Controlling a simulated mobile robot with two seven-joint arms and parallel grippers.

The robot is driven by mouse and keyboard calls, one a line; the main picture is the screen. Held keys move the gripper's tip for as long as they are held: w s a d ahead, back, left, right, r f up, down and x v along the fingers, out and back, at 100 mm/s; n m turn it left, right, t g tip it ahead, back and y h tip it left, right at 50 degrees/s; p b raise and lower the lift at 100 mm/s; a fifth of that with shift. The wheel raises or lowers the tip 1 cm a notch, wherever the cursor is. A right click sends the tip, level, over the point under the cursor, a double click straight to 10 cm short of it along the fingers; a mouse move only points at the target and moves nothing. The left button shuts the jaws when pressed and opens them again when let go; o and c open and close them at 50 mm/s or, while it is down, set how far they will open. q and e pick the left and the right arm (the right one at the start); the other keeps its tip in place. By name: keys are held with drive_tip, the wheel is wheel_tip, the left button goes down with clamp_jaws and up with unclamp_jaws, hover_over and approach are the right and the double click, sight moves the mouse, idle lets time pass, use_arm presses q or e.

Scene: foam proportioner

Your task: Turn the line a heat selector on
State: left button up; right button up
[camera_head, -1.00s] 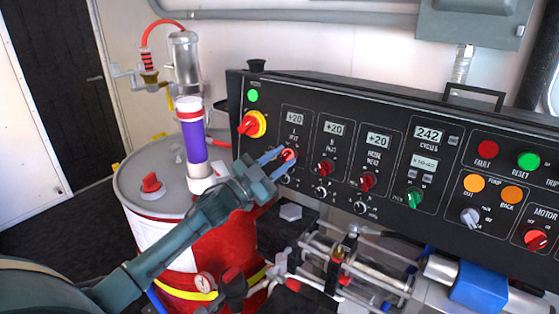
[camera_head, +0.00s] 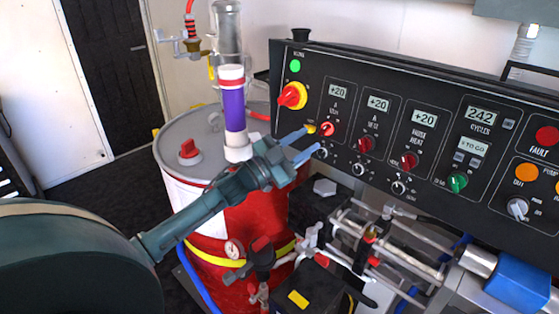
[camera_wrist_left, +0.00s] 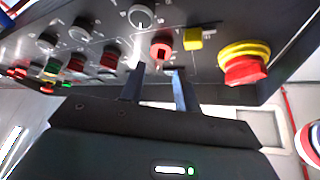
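The black control panel (camera_head: 285,120) has a leftmost heater column with a +20 display and a red selector knob (camera_head: 327,129), taken as the line A heat selector; its label is too small to read surely. The knob also shows in the left wrist view (camera_wrist_left: 161,48), with its grip bar pointing roughly toward my fingers. My left gripper (camera_head: 311,141) is open and empty, its fingertips just short of the knob. In the left wrist view my gripper (camera_wrist_left: 158,72) has the knob beyond and between its two fingertips, with no clear contact. My right gripper is out of view.
A yellow square part (camera_head: 310,128) sits close beside the knob. The red-and-yellow main switch (camera_head: 293,95) and a lit green lamp (camera_head: 295,66) are further left. A grey knob (camera_head: 358,169) is below. A drum (camera_head: 180,160) with a purple cylinder stands left.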

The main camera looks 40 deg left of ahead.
use_arm(q)
drive_tip(key=b+v, duration=0.1)
drive_tip(key=v, duration=0.7)
drive_tip(key=shift+s, duration=0.25)
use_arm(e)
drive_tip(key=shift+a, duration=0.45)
use_arm(q)
drive_tip(key=shift+a, duration=0.1)
drive_tip(key=shift+f, duration=0.15)
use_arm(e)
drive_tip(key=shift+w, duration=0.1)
